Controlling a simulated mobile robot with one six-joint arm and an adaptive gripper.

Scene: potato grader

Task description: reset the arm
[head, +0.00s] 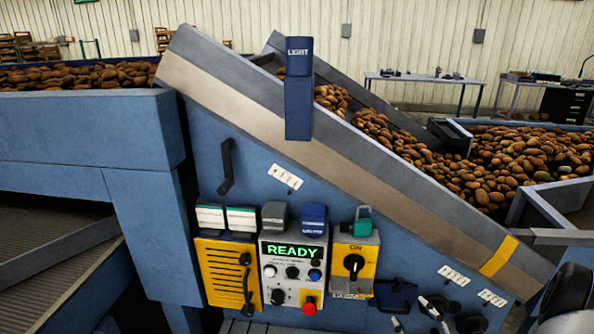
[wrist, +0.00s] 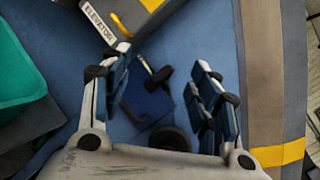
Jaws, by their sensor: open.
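My gripper (wrist: 160,95) is open in the wrist view, its two fingers spread apart with nothing between them. Behind the gap is the machine's blue side panel (wrist: 185,55), with a dark blue part and dark round knobs on it.
The potato grader's control box (head: 292,270) reads READY and has a red button (head: 309,306). A yellow switch box (head: 355,262) stands beside it. A green part (wrist: 22,65) is close at left in the wrist view.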

